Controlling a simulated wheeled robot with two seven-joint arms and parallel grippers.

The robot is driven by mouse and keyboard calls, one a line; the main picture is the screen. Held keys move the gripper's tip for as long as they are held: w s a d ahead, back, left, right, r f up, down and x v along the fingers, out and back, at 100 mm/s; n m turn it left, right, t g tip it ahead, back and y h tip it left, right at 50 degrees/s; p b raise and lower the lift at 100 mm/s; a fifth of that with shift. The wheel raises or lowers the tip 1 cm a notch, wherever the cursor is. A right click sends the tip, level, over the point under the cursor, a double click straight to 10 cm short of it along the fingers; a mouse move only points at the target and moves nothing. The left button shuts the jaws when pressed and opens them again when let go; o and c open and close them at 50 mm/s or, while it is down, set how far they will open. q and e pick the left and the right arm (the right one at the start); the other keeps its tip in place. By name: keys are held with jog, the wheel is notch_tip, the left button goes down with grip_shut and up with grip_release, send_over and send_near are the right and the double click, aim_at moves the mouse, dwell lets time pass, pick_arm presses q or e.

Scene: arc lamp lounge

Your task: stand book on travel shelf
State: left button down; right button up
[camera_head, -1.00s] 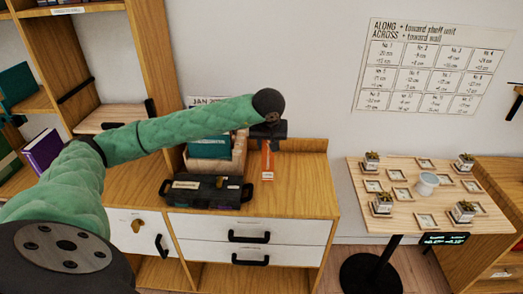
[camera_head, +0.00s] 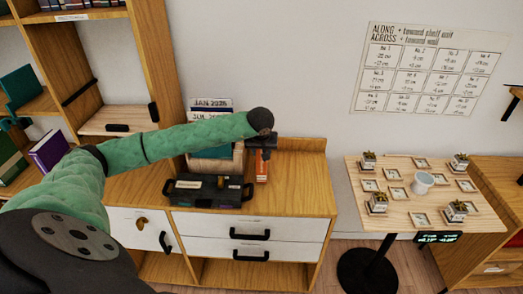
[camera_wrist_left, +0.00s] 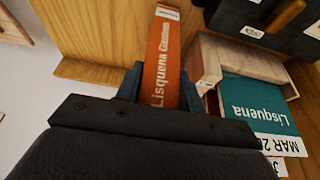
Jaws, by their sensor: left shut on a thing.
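An orange book (camera_wrist_left: 161,60) with "Lisquena" on its spine is upright between the fingers of my left gripper (camera_wrist_left: 160,92) in the left wrist view. In the head view, my left gripper (camera_head: 262,152) is over the back of the wooden cabinet, and the orange book (camera_head: 261,168) shows below it. I cannot tell whether the book's bottom touches the cabinet top. A tall wooden shelf unit (camera_head: 98,60) stands at the left, with books on several levels. Its labels are too small to read, so I cannot tell which shelf is travel. My right gripper is not in view.
Beside the orange book, a wooden box (camera_wrist_left: 212,58) holds a teal book (camera_wrist_left: 258,105). A black case (camera_head: 208,192) lies in front. A purple book (camera_head: 49,150) leans at the left. A small table (camera_head: 398,222) with potted plants stands right. The cabinet top's right side (camera_head: 302,180) is clear.

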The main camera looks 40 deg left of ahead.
pick_arm(q)
jog(key=shift+f, duration=0.3)
jog(key=shift+f, duration=0.1)
jog(key=c, duration=0.9)
grip_release()
